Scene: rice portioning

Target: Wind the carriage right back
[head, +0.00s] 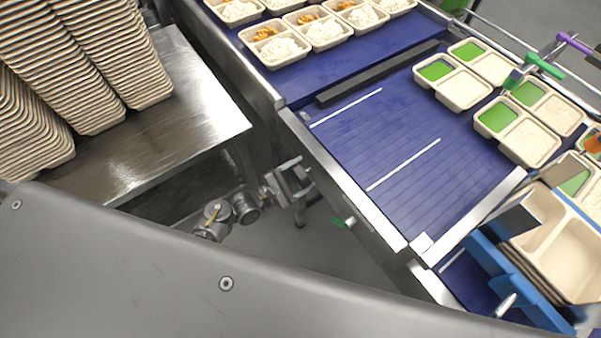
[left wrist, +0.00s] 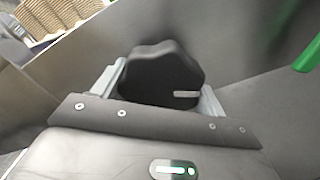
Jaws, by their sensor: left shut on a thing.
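My left gripper (head: 297,180) is low beside the near side of the conveyor, in the gap between it and the steel table. In the left wrist view a black lobed knob (left wrist: 160,78) with a pale mark sits between the fingers of my left gripper (left wrist: 160,92), which is shut on it. The knob does not show clearly in the head view. A blue frame (head: 492,262) with a stack of empty trays (head: 575,250) stands at the lower right; I cannot tell whether it is the carriage. My right gripper is not in view.
The blue conveyor belt (head: 380,150) has a dark bar (head: 380,75) across it. Filled trays stand at its far end and right side. Stacked trays (head: 95,60) stand on the steel table (head: 195,110). A green-tipped handle (head: 340,222) juts out below the belt's edge.

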